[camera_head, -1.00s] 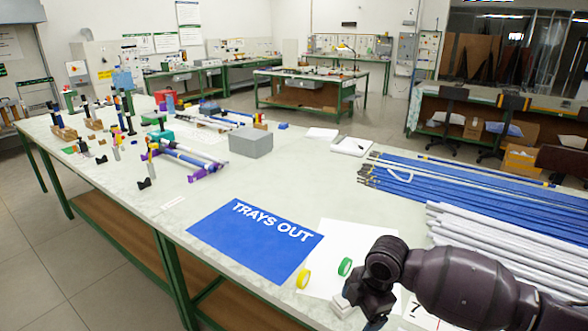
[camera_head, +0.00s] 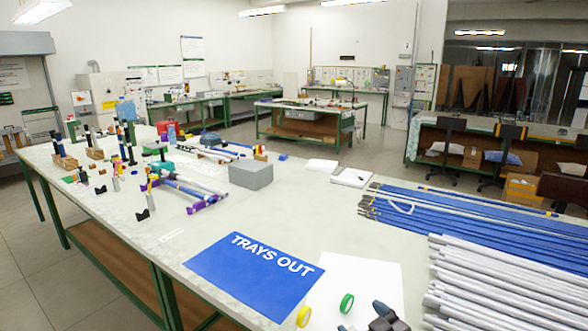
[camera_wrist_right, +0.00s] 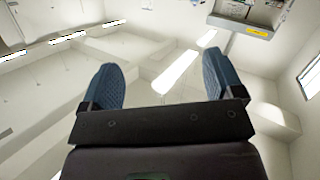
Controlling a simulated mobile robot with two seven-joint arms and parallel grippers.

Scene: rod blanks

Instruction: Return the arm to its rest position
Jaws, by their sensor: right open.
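My right gripper (camera_head: 372,320) shows only in part at the bottom edge of the head view, by the white sheet on the table. In the right wrist view my right gripper (camera_wrist_right: 163,80) has its two blue fingers wide apart with nothing between them. Behind the fingers that view shows bright ceiling lamps and pale walls, with no table under the fingers. Most of my right arm is out of the head view. My left gripper is in neither view.
The table holds a blue TRAYS OUT mat (camera_head: 255,268), a white sheet (camera_head: 360,280), yellow tape (camera_head: 304,316) and green tape (camera_head: 347,303). Blue rods (camera_head: 470,215) and white rods (camera_head: 500,285) lie at the right. A grey box (camera_head: 251,175) stands farther back.

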